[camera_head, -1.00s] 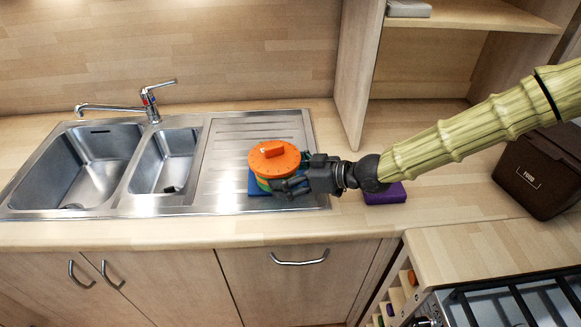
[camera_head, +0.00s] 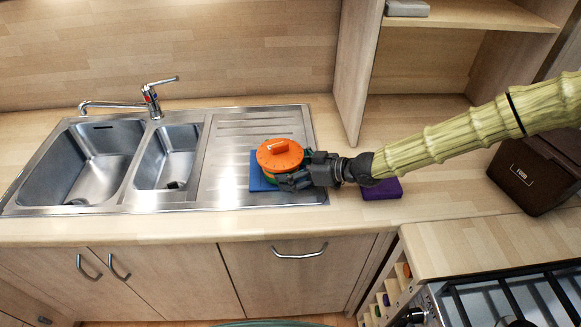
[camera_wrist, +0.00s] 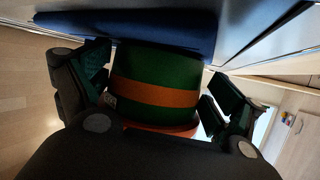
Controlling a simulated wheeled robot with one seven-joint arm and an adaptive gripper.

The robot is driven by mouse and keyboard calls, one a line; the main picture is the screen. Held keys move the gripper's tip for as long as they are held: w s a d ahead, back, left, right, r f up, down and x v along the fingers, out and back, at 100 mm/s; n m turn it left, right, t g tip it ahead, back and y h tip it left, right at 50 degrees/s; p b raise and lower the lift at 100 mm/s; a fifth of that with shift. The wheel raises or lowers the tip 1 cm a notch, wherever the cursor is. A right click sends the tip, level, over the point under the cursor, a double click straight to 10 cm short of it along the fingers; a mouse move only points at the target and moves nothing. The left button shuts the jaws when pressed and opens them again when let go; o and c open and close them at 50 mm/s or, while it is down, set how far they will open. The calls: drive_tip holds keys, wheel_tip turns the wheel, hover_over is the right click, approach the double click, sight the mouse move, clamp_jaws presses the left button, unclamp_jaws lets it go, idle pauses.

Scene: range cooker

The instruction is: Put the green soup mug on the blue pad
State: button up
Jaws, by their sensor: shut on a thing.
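The green soup mug (camera_wrist: 184,73) has an orange band and an orange lid (camera_head: 280,155). In the head view it stands at the blue pad (camera_head: 257,183), which lies on the ribbed steel drainboard. In the wrist view the mug's base is against or very close to the blue pad (camera_wrist: 130,27); I cannot tell if it bears its full weight. My gripper (camera_head: 291,180) reaches in from the right and is shut on the mug, with a finger on either side in the wrist view (camera_wrist: 150,95). The gripper hides part of the mug's side.
A steel double sink (camera_head: 85,165) with a tap (camera_head: 152,101) lies left of the drainboard (camera_head: 222,160). A purple block (camera_head: 382,189) is on the counter below my arm. A dark brown box (camera_head: 535,175) stands at the right, and a hob (camera_head: 500,300) is in front.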

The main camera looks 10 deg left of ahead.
drive_tip(key=shift+f, duration=0.1)
drive_tip(key=o, duration=1)
drive_tip(key=b+v, duration=0.2)
drive_tip(key=v, duration=1)
